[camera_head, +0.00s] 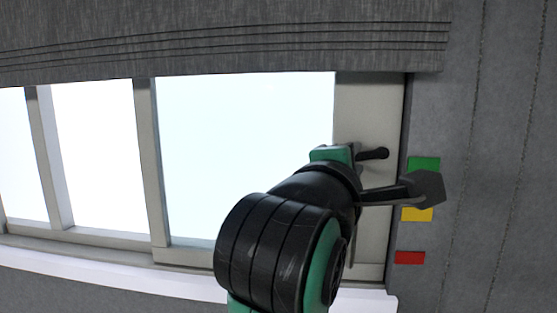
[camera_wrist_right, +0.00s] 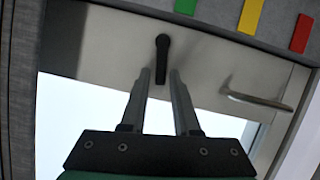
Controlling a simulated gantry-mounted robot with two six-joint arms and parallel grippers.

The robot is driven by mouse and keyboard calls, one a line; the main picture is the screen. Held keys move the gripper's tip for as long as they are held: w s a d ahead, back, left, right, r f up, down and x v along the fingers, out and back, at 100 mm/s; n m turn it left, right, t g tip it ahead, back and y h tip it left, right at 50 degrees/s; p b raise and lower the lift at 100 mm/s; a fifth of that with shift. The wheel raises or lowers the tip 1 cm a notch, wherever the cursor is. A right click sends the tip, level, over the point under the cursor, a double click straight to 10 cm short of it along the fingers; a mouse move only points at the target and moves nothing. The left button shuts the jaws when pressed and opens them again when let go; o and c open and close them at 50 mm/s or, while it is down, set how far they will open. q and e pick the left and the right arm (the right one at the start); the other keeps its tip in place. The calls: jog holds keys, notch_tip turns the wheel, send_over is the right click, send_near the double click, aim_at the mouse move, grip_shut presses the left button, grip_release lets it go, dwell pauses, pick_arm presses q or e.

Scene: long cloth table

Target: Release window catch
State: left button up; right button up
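The window catch (camera_head: 373,153) is a small black lever with a round knob, on the pale right-hand frame of the window (camera_head: 368,110). In the right wrist view the catch (camera_wrist_right: 162,46) lies straight ahead, its free end pointing back toward the gripper. Contact cannot be told. My left gripper is not in view.
Green (camera_head: 424,163), yellow (camera_head: 417,214) and red (camera_head: 410,257) patches sit on the grey wall right of the frame. A metal pull handle (camera_wrist_right: 258,101) is beside the catch. A grey blind (camera_head: 220,40) hangs above; a white sill (camera_head: 120,272) runs below.

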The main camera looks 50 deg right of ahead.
jog(key=shift+o, duration=1)
jog(key=s+a+b, duration=0.1)
jog(key=a+b, duration=0.2)
jog(key=a, duration=0.8)
jog(key=shift+s+a+f, duration=0.25)
jog(key=shift+s+f, duration=0.1)
